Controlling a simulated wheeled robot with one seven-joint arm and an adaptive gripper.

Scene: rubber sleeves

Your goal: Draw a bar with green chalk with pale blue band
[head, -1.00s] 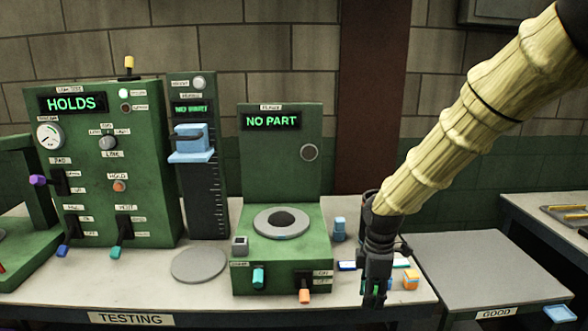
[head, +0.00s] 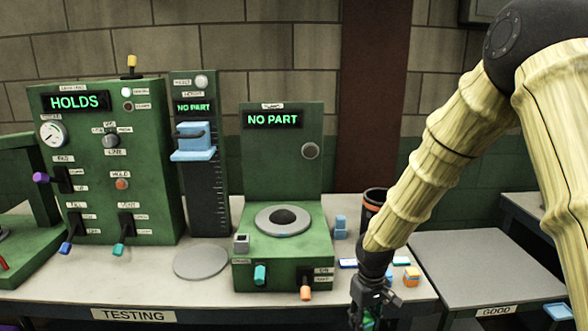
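My gripper (head: 368,318) points down at the bottom edge of the head view, in front of the testing bench (head: 205,305). Its fingertips are cut off or too small to tell their opening. A small patch of green shows at the fingers; I cannot tell whether it is chalk or part of the gripper. No chalk with a pale blue band can be clearly made out. A small blue and white item (head: 347,264) lies on the bench behind the gripper. A small orange block with pale blue (head: 411,276) sits to its right.
A green tester reading HOLDS (head: 150,190), a height gauge (head: 205,215) and a green NO PART station (head: 285,170) stand along the bench. A dark cylinder with an orange band (head: 374,204) stands behind my arm. A grey-topped GOOD stand (head: 470,260) is at right.

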